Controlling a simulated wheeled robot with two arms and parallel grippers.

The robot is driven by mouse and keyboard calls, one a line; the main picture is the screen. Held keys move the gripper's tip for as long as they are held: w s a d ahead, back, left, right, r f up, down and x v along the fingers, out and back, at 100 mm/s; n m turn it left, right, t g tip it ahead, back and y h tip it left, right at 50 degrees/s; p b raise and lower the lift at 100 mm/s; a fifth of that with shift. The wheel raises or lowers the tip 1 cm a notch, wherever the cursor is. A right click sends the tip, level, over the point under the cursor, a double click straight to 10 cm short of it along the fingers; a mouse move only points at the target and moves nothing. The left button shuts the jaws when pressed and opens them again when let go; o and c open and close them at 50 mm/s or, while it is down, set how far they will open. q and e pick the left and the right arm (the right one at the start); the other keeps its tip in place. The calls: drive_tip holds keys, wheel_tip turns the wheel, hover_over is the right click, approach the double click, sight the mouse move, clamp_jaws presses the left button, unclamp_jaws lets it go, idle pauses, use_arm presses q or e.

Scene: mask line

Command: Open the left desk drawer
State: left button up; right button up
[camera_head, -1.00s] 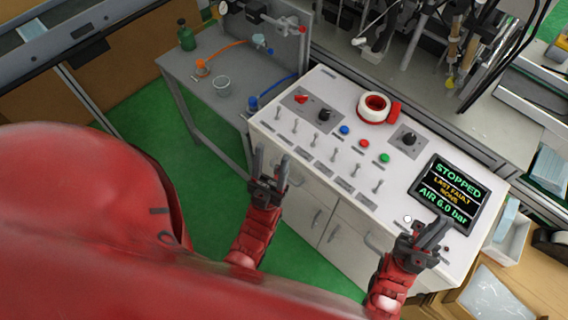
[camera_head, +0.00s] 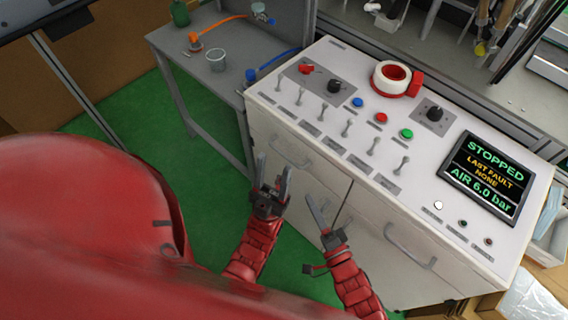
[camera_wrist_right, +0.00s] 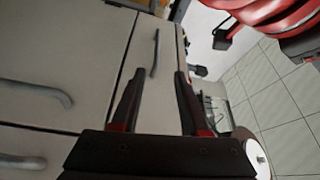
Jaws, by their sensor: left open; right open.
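The left desk drawer (camera_head: 270,137) is the upper left front panel of the white control desk. It looks shut, with a grey bar handle (camera_head: 291,153) across it. My left gripper (camera_head: 274,166) is open and empty in front of this panel, a little below and left of the handle in the head view. My right gripper (camera_head: 327,208) is open, lower and to the right, before the cabinet doors. In the right wrist view, its spread fingers (camera_wrist_right: 157,85) face pale cabinet fronts, with a bar handle (camera_wrist_right: 155,53) beyond and between them; I cannot tell which panel it belongs to.
The right drawer's handle (camera_head: 410,246) is on the desk front. The desk top carries switches, buttons, a tape roll (camera_head: 392,77) and a screen (camera_head: 484,178). A grey side table (camera_head: 190,70) stands left of the desk. Green floor (camera_head: 190,160) is clear there.

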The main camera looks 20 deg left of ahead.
sight(284, 153)
drive_tip(key=x, duration=1.7)
drive_tip(key=shift+s+a+f+p, duration=0.1)
drive_tip(key=shift+a+f+p, duration=0.25)
drive_tip(key=shift+p, duration=0.05)
drive_tip(key=shift+c, duration=0.3)
clamp_jaws()
